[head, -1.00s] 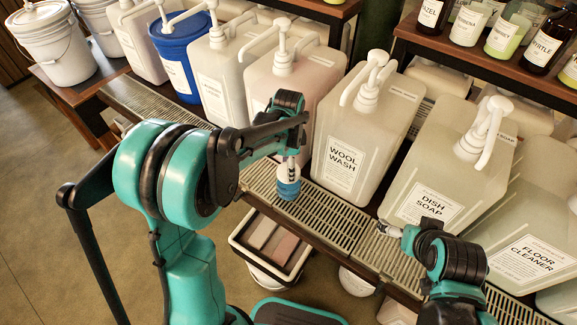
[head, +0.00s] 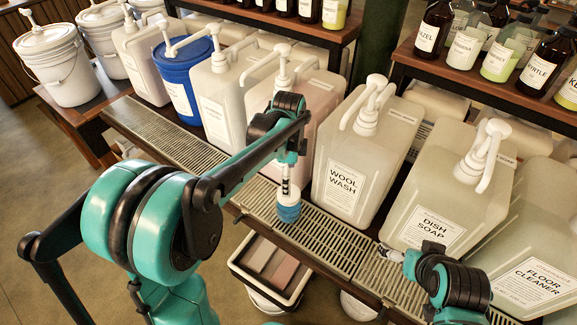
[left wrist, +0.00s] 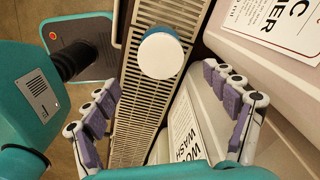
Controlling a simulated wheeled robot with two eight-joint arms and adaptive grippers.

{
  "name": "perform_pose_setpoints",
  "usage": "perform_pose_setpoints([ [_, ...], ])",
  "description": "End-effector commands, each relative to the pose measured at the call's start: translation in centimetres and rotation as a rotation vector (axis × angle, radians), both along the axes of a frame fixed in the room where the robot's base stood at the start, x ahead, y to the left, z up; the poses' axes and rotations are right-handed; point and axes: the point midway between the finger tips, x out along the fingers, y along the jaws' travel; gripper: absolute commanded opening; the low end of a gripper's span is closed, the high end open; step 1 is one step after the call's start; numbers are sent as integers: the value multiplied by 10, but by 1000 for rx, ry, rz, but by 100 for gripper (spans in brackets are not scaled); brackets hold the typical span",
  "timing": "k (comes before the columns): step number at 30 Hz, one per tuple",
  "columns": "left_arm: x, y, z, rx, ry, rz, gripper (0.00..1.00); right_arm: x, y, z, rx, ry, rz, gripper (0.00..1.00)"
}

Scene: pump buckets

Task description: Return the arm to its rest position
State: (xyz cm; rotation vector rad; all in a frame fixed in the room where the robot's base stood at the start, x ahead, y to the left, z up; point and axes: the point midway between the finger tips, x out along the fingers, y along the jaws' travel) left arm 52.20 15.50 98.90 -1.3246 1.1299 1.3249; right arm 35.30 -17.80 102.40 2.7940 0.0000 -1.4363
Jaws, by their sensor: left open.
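My left arm comes in from the left of the head view, and its gripper (head: 287,180) hangs over the drip grate. A small blue bottle with a white lid (head: 288,212) stands on the grate below it. In the left wrist view my left gripper (left wrist: 160,76) is spread open and empty. The bottle's white lid (left wrist: 162,55) shows between the finger rows, apart from them. My right gripper (head: 390,254) is low at the right, over the grate near the dish soap container; its fingers are too small to read.
Large pump containers line the back of the grate (head: 325,245), including wool wash (head: 345,150), dish soap (head: 450,170) and floor cleaner (head: 530,240). A blue pump bucket (head: 186,80) stands farther left. A tray bin (head: 270,265) sits below the grate's front edge. Bottles fill the shelf above.

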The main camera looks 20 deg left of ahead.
Motion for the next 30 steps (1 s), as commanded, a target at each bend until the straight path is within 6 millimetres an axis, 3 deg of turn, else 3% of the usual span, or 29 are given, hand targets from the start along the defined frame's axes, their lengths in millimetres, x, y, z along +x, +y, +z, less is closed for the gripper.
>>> perform_pose_setpoints([
  [3,0,0,26,0,0,0,85,0,0,0,0,0,0,95],
  [7,0,0,45,0,0,-1,85,0,0,0,0,0,0,95],
  [17,-3,0,59,0,-7,14,85,0,0,0,0,0,0,95],
  [23,-36,6,70,-17,-108,246,85,0,0,0,0,0,0,95],
  [30,-101,15,71,-132,-315,743,85,0,0,0,0,0,0,95],
])
